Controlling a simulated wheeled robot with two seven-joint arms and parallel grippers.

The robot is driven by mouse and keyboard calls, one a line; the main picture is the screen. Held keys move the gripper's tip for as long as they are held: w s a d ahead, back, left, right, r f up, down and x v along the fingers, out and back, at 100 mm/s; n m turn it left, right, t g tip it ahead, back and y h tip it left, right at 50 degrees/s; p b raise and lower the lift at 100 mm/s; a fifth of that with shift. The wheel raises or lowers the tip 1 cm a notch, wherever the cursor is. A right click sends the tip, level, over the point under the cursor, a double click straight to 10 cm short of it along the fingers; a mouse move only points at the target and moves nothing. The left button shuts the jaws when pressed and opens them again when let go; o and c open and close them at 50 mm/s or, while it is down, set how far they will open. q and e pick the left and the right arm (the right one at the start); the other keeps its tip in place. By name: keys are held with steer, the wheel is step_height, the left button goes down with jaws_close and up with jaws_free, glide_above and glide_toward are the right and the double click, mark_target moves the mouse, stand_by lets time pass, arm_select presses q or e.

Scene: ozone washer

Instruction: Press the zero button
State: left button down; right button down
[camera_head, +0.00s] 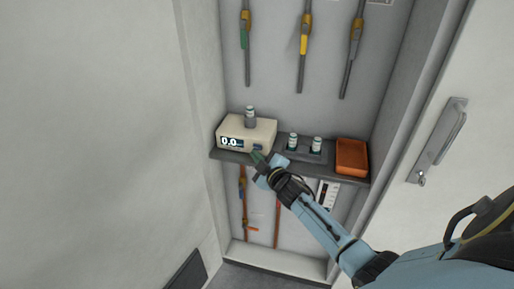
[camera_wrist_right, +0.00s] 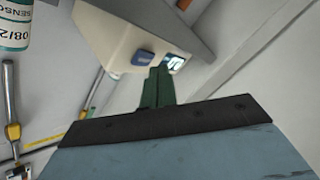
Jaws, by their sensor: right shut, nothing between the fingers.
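A beige device (camera_head: 262,133) with a lit display (camera_head: 231,142) reading 0.0 stands on the shelf. A blue button (camera_wrist_right: 143,57) is on its front face beside the display (camera_wrist_right: 174,63) in the wrist view; I cannot read a label on it. My right gripper (camera_head: 257,158) is shut and empty, its green fingertips (camera_wrist_right: 160,70) close in front of the device's face. In the wrist view the tips appear between the button and the display. I cannot tell whether they touch the face. My left gripper is not in view.
A small bottle (camera_head: 250,112) stands on the device. Two more bottles sit in a dark holder (camera_head: 305,155) to the right, then an orange tray (camera_head: 352,157). Tools hang on the wall above. Cabinet walls bound both sides of the shelf (camera_head: 230,156).

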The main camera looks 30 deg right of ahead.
steer(key=s+a+p, duration=0.1)
steer(key=s+a, duration=0.2)
steer(key=shift+s+a+p, duration=0.1)
steer(key=shift+a+p, duration=0.2)
steer(key=shift+a, duration=0.1)
steer(key=shift+f, duration=0.1)
stand_by(0.7)
steer(key=s+a+f+m+g+b, duration=0.1)
steer(key=s+a+f+g, duration=0.15)
steer(key=s+f, duration=0.55)
steer(key=s+a+f+m+g, duration=0.1)
steer(key=s+f+g, duration=0.3)
steer(key=f, duration=0.8)
steer(key=s+a+f+m+g+b, duration=0.1)
steer(key=s+f+m+g, duration=0.1)
steer(key=s+f, duration=0.65)
steer(key=s+a+f+m+g, duration=0.1)
steer(key=s+f, duration=0.4)
steer(key=s, duration=0.5)
steer(key=s+a+f+g+b, duration=0.1)
steer(key=s+f+g, duration=0.3)
steer(key=s, duration=0.6)
steer(key=s+a+f+m+g+y+b, duration=0.1)
steer(key=s+a+f+g, duration=0.1)
steer(key=s+f, duration=0.4)
steer(key=s, duration=0.3)
steer(key=shift+s+f+m+g, duration=0.3)
steer(key=shift+s+g, duration=0.05)
steer(key=shift+s, duration=0.05)
